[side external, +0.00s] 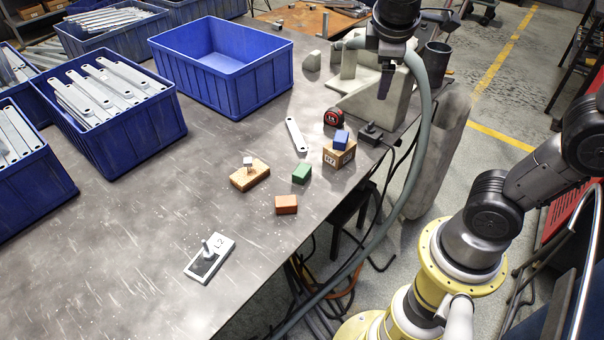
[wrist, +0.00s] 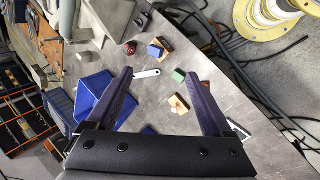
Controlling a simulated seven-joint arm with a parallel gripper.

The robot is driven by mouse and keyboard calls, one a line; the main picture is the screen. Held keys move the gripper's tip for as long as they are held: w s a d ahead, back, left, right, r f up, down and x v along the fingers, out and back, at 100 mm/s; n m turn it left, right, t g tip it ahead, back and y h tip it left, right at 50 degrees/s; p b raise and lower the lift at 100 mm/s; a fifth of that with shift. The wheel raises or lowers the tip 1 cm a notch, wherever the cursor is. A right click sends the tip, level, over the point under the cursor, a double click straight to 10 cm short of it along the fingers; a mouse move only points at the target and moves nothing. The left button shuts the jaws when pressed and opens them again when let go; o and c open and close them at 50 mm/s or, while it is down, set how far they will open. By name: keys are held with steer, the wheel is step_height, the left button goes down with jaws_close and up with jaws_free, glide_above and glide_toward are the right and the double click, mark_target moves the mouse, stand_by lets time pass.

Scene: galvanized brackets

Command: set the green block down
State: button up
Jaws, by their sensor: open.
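The green block (side external: 302,173) lies on the metal table between a wooden block and a wooden cube. It also shows in the wrist view (wrist: 178,75), near the tip of the right-hand finger in the picture. Nothing holds it. My gripper (side external: 385,92) is high above the table near its back right edge, well away from the block. In the wrist view my gripper (wrist: 157,76) has its two dark fingers wide apart, with nothing held between them.
A blue block (side external: 341,140) sits on the wooden cube (side external: 339,156). A reddish block (side external: 286,205), wooden block (side external: 250,179), loose bracket (side external: 296,135), red tape measure (side external: 333,117) and pegged plate (side external: 209,262) surround it. An empty blue bin (side external: 262,88) stands behind. The front-left table is clear.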

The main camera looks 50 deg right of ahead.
steer(key=w+a+f+n+g+h, duration=0.1)
steer(key=w+a+f+n+h, duration=0.2)
steer(key=w+f, duration=0.5)
steer(key=w+a+f+n+h, duration=0.1)
steer(key=w+f+n+h, duration=0.35)
steer(key=w, duration=0.65)
steer(key=w+a+f+n, duration=0.1)
steer(key=a+f+n, duration=0.1)
steer(key=f, duration=0.5)
steer(key=w+a+f+n, duration=0.1)
steer(key=a+f+n, duration=0.15)
steer(key=f, duration=0.35)
steer(key=n+t, duration=0.1)
steer(key=n, duration=0.1)
glide_toward(304, 167)
steer(key=v, duration=0.3)
steer(key=shift+s+a+f+h, duration=0.15)
steer(key=shift+a+f+h, duration=0.1)
steer(key=shift+a, duration=0.1)
steer(key=shift+d+f, duration=0.15)
steer(key=x, duration=0.8)
steer(key=shift+x, duration=2.5)
jaws_close()
